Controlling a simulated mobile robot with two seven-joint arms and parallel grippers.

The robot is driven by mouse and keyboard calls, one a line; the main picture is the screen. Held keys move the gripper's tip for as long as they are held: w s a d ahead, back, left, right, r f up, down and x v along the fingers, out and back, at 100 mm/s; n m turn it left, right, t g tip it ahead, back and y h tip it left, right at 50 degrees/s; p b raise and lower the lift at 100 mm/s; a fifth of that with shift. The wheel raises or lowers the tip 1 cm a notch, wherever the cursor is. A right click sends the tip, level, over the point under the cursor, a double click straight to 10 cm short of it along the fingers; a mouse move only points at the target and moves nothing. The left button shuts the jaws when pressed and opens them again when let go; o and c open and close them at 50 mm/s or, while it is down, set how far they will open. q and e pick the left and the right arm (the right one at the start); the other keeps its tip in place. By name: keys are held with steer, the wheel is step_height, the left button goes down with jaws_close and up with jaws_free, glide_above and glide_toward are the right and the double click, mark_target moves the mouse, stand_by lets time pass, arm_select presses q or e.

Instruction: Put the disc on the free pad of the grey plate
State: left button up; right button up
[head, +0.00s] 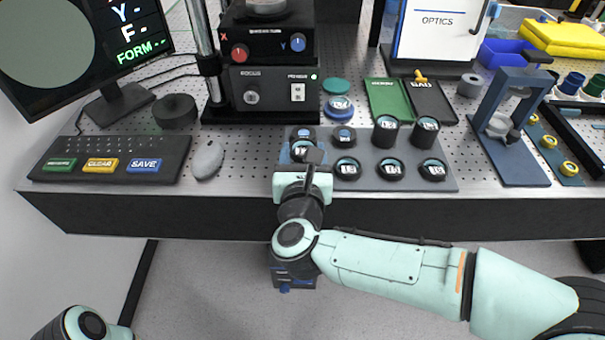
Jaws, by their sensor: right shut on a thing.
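The grey plate (449,184) lies near the front edge of the bench and carries several dark round pieces with white labels in two rows. My right gripper (306,164) is over the plate's left end, shut on a dark disc (307,151) with a pale label. I cannot tell whether the disc touches the plate. The gripper hides the plate's front left corner, and no free pad shows clearly. My left gripper is out of view.
Behind the plate are a teal disc (336,86), a blue round piece (340,107) and green and black trays (390,99). A grey mouse (208,160) and a keyboard (112,158) are to the left. A blue-grey stand (522,172) is to the right.

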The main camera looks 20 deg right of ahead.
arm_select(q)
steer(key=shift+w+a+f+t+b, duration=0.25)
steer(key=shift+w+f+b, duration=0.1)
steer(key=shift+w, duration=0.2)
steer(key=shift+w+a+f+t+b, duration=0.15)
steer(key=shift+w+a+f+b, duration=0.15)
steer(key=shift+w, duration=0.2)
arm_select(e)
steer(key=shift+f, duration=2.35)
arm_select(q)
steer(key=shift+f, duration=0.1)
arm_select(e)
steer(key=shift+f, duration=0.15)
steer(key=o, duration=1.1)
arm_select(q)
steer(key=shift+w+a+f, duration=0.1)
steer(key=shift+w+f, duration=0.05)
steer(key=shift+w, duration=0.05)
arm_select(e)
steer(key=shift+r, duration=0.25)
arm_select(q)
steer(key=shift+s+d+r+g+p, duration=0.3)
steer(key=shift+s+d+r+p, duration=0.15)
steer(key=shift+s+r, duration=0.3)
arm_select(e)
steer(key=v, duration=1.2)
steer(key=shift+s+f, duration=0.1)
steer(key=shift+f, duration=0.05)
